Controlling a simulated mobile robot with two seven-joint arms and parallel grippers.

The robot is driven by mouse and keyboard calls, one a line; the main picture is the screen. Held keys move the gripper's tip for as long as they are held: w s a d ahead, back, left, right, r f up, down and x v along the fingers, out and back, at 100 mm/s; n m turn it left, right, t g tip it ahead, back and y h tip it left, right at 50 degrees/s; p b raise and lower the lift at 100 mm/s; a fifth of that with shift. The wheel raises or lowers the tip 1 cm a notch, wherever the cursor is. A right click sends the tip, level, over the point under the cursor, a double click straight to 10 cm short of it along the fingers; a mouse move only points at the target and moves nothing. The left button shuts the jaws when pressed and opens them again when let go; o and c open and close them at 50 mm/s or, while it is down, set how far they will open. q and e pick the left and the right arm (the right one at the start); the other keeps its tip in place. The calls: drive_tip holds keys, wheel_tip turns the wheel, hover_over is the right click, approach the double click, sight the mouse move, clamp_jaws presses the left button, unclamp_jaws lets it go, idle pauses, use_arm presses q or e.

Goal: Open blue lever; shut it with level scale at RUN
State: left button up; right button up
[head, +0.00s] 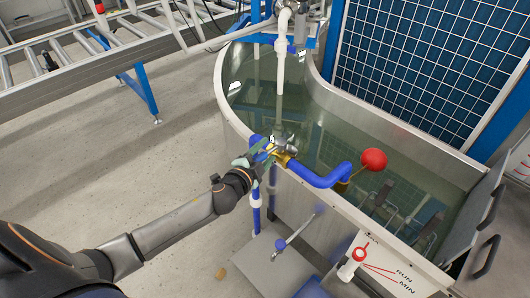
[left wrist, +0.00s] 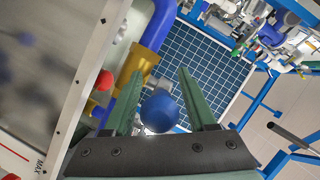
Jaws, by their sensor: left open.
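My left gripper (head: 264,152) is at the brass valve (head: 284,158) on the tank's near rim. In the left wrist view the gripper (left wrist: 161,84) has its two green fingers apart, with the rounded blue lever (left wrist: 160,112) between them. I cannot tell whether the fingers touch it. The valve's brass body (left wrist: 138,66) is just beyond. The level scale (head: 392,272) is a white plate on the tank front with MAX, RUN and MIN marks and red lines. A red-topped white indicator (head: 352,263) stands at its left; its exact reading is unclear. My right gripper is out of view.
The steel tank (head: 232,106) holds greenish water. A red float ball (head: 373,160) sits over it beside the blue pipe (head: 318,178). A white spout pipe (head: 280,68) hangs above. A roller conveyor (head: 90,45) is at upper left. Floor at left is mostly clear.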

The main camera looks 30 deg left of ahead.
use_arm(q)
drive_tip(key=shift+c, duration=0.4)
clamp_jaws()
idle(0.9)
